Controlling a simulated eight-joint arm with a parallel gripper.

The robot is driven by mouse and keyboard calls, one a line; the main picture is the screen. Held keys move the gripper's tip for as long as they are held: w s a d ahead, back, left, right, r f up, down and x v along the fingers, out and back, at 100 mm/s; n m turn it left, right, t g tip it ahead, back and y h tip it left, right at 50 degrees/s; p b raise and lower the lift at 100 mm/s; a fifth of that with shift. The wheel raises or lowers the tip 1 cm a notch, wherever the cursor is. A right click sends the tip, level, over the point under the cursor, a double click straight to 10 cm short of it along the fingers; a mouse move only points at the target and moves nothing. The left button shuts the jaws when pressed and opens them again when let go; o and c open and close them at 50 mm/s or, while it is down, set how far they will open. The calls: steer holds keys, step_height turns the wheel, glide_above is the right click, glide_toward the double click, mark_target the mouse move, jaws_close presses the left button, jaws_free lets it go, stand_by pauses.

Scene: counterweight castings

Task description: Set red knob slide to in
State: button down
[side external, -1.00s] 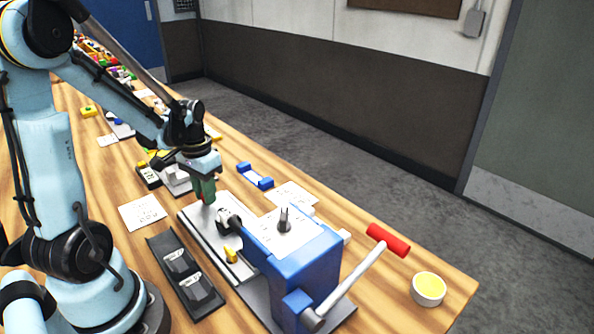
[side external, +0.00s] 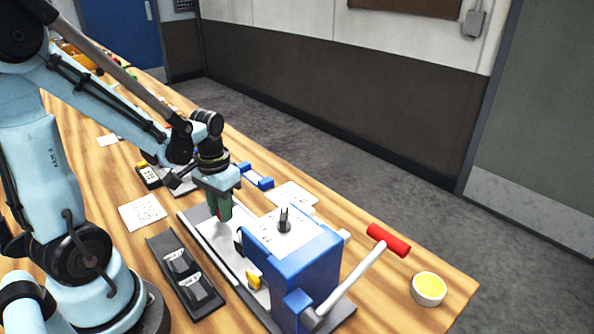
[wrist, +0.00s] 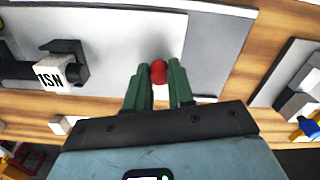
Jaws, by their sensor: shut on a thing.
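In the wrist view my gripper (wrist: 159,74) is shut on the red knob (wrist: 158,70), with one finger on each side. The knob is mostly hidden in the side view. The slide plate (wrist: 120,30) runs along a grey base (side external: 192,217) toward the blue press (side external: 305,270). A black fixture with a white lettered block (wrist: 52,75) sits on the plate; in the side view the press partly hides it.
A dark tray with two castings (side external: 184,275) lies left of the slide. The press has a red-handled lever (side external: 388,240). A yellow-filled bowl (side external: 428,289) stands at the right. A white card (side external: 142,212) and a blue holder (side external: 256,177) lie nearby.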

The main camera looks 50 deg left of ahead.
steer(key=shift+d, duration=0.3)
steer(key=c, duration=1)
jaws_free()
steer(key=shift+a, duration=0.1)
steer(key=shift+r, duration=6.05)
steer(key=shift+w+d+f+m+t, duration=0.25)
steer(key=shift+w+d+m+t, duration=0.25)
steer(key=shift+d+t, duration=1)
steer(key=shift+w+d+f+m+t, duration=0.25)
steer(key=shift+w+d+m+t, duration=0.45)
steer(key=shift+d, duration=1.35)
steer(key=shift+w+d+f+m+t, duration=0.3)
steer(key=shift+d+t, duration=1.1)
steer(key=shift+d, duration=0.4)
